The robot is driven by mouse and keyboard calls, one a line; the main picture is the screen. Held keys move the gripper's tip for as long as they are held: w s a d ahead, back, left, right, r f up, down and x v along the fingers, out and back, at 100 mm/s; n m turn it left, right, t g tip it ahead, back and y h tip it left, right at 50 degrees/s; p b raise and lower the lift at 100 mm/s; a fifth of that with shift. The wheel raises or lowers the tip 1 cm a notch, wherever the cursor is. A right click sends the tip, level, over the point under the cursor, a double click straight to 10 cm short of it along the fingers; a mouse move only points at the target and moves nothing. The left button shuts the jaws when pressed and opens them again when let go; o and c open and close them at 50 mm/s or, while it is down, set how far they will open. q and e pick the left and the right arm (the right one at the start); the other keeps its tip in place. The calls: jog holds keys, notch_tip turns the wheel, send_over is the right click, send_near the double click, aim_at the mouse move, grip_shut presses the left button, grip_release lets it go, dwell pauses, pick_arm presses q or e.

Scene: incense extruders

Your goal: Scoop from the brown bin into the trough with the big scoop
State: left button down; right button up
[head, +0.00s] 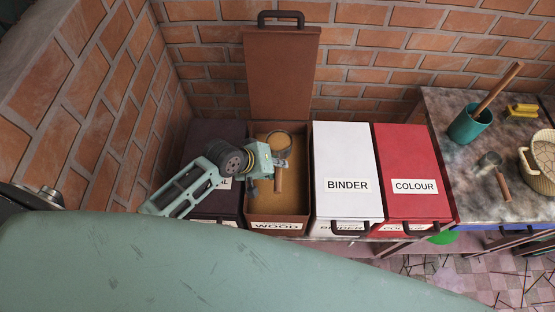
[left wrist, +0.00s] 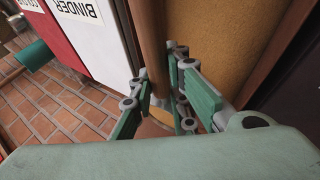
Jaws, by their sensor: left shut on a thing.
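The brown bin (head: 277,224), labelled WOOD, is open with its lid (head: 282,75) standing up at the back. Tan powder (head: 263,190) lies inside. My left gripper (head: 281,163) is over the bin and shut on the wooden handle of a scoop (head: 278,182). The scoop's round head shows at the back of the bin, partly behind the gripper; I cannot tell how deep it sits. In the left wrist view the handle (left wrist: 154,45) runs between the fingers (left wrist: 160,92). The trough cannot be made out. My right gripper is not in view.
The white BINDER bin (head: 345,155) and red COLOUR bin (head: 410,160) are closed, right of the brown bin. A dark closed bin (head: 205,145) is at left. A stone-topped table (head: 450,100) at right holds a teal cup (head: 468,126), a smaller scoop (head: 500,180) and a basket (head: 537,165).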

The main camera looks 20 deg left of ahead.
aim_at(277, 188)
pick_arm(q)
jog(key=s, duration=0.1)
jog(key=s+r+p, duration=0.1)
jog(key=shift+s+d+r+p, duration=0.3)
jog(key=shift+d, duration=0.1)
jog(key=s, duration=0.1)
jog(key=s+d+r, duration=0.1)
jog(key=s, duration=0.1)
jog(key=s+r, duration=0.1)
jog(key=shift+s+d, duration=0.15)
jog(key=shift+s, duration=0.2)
jog(key=shift+s+d+r+t, duration=0.25)
jog(key=shift+s+r, duration=0.25)
jog(key=shift+s, duration=0.25)
